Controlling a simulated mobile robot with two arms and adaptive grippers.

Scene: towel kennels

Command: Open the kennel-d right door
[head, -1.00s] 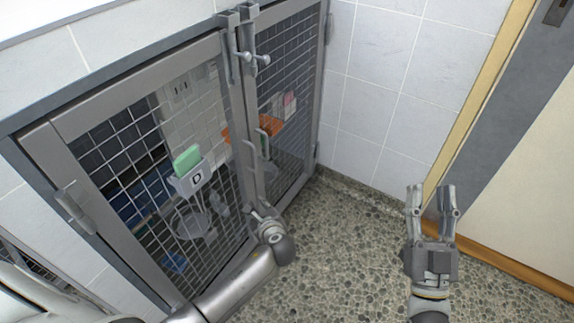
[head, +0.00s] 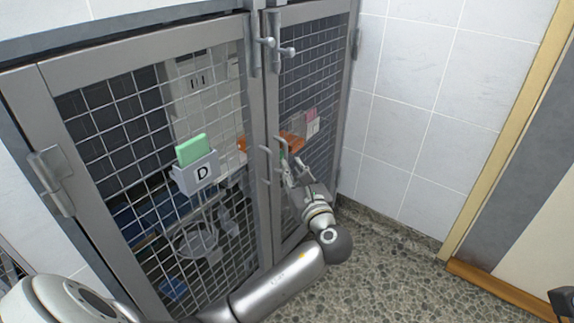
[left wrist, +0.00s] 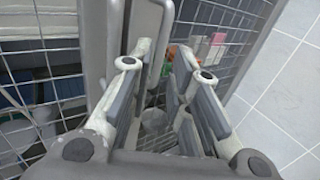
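The kennel-d right door (head: 345,60) is the narrow mesh door on the right, and it looks shut. Its upright pull handle (head: 282,155) is beside the left door's handle (head: 265,165). My left gripper (head: 292,170) is at the right door's handle, low on its right side. In the left wrist view its fingers (left wrist: 165,70) are spread, with a handle bar (left wrist: 163,35) at the gap between the tips; I cannot tell whether they touch it. Of my right gripper only a dark part (head: 565,302) shows at the lower right edge.
The left door (head: 110,50) carries a holder marked D (head: 200,175) with a green item (head: 190,149). Two slide bolts (head: 272,45) are at the top of the door seam. A tiled wall (head: 400,110) is close on the right. Speckled floor (head: 390,275) in front is clear.

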